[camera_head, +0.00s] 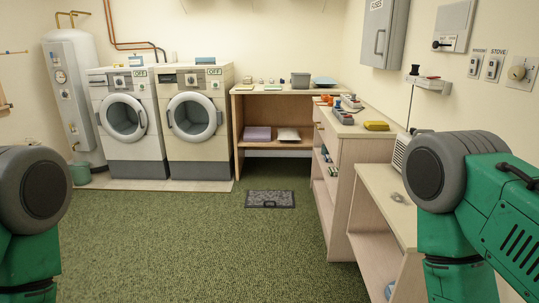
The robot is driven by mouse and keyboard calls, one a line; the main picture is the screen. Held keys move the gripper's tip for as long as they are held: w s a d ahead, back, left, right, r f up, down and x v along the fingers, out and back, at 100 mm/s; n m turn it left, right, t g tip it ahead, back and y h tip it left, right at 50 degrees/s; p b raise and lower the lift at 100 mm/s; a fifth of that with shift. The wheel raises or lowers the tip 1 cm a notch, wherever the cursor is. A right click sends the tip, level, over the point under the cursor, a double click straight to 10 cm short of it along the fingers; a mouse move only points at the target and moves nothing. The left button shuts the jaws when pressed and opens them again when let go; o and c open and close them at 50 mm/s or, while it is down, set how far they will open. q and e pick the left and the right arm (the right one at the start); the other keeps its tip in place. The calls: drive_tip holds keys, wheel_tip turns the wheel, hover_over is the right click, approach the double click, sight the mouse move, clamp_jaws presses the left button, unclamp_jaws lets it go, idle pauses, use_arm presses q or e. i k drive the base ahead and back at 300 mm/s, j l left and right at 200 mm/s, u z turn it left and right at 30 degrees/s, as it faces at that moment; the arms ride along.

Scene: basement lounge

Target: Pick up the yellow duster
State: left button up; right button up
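A small flat yellow item (377,125), which looks like the yellow duster, lies on top of the wooden counter (350,131) along the right wall, near that counter's near end. It is too small in the picture to tell its material. Upper parts of my two green and grey arms show at the left and right edges. Neither of my grippers is in view. My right arm stands in front of the lower shelf to the right, and the duster shows clear of it.
Several small items, including an orange one (327,99), lie farther back on the counter. A lower shelf unit (378,193) stands nearer. Two washing machines (194,120) and a back bench (277,89) line the far wall. The green carpet (190,245) is open, with a grey mat (270,199).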

sight(372, 126)
drive_tip(key=i+j+z, duration=0.1)
drive_tip(key=i+z, duration=0.3)
drive_tip(key=i, duration=0.15)
drive_tip(key=i+j+z, duration=0.85)
drive_tip(key=i, duration=0.25)
